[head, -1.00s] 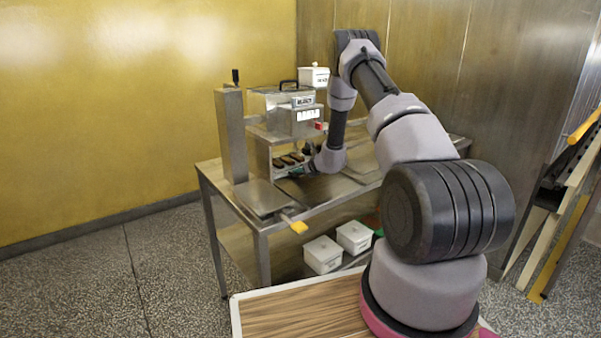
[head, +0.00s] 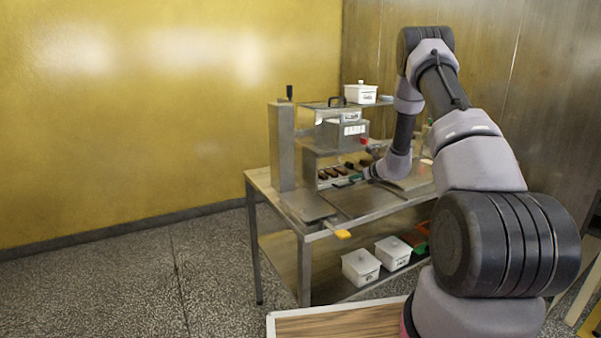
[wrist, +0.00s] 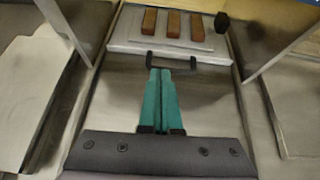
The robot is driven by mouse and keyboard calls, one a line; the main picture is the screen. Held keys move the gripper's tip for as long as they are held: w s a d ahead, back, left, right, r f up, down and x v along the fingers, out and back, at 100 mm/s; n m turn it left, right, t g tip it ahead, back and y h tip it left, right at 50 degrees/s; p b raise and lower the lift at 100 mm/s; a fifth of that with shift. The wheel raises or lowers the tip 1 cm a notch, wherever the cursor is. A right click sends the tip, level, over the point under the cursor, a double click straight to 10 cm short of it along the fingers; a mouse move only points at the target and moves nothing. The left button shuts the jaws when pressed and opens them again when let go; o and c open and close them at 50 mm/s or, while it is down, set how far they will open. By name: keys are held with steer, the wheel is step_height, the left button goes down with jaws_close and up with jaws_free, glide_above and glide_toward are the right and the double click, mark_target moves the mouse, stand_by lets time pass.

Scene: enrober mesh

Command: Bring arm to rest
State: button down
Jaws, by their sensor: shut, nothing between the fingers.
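My gripper shows in the wrist view with its two teal fingers (wrist: 161,100) pressed together and nothing between them. The fingers point toward a dark handle (wrist: 170,62) at the near edge of a pale tray (wrist: 128,36) that bears several brown bars (wrist: 172,24). I cannot tell whether the fingertips touch the handle. In the head view my arm reaches over the steel table, and the gripper (head: 358,180) is low beside the machine (head: 342,132), near the row of dark bars (head: 332,172).
The steel table (head: 362,207) has a post (head: 282,147) and a flat plate (head: 306,206) at its left. White tubs (head: 361,267) stand on the lower shelf. A white box (head: 361,94) sits on top of the machine. Open floor (head: 130,275) lies to the left.

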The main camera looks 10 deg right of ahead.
steer(key=s+a+r+n+y, duration=0.1)
steer(key=s+a+r+n, duration=0.15)
steer(key=r, duration=0.35)
steer(key=s+a+r+n+g+y, duration=0.1)
steer(key=a+r+n, duration=0.15)
steer(key=r, duration=0.35)
steer(key=s+a+r+n+y, duration=0.1)
steer(key=s+a+r+n, duration=0.1)
steer(key=a+r, duration=0.3)
steer(key=s+a+r+n+g, duration=0.2)
steer(key=s+a+r+n, duration=0.15)
steer(key=s+r, duration=0.35)
steer(key=s+a+r+n+g, duration=0.1)
steer(key=s+a+r+n, duration=0.1)
steer(key=s+r+n, duration=0.4)
steer(key=s+d+r+n+h, duration=0.2)
steer(key=s+n, duration=0.3)
steer(key=s, duration=0.9)
steer(key=s+d+r+n+h, duration=0.2)
steer(key=s+r+n+h, duration=0.1)
steer(key=s, duration=1.2)
steer(key=r+n, duration=0.1)
steer(key=n, duration=0.1)
steer(key=shift+s+n, duration=0.15)
steer(key=shift+n, duration=0.2)
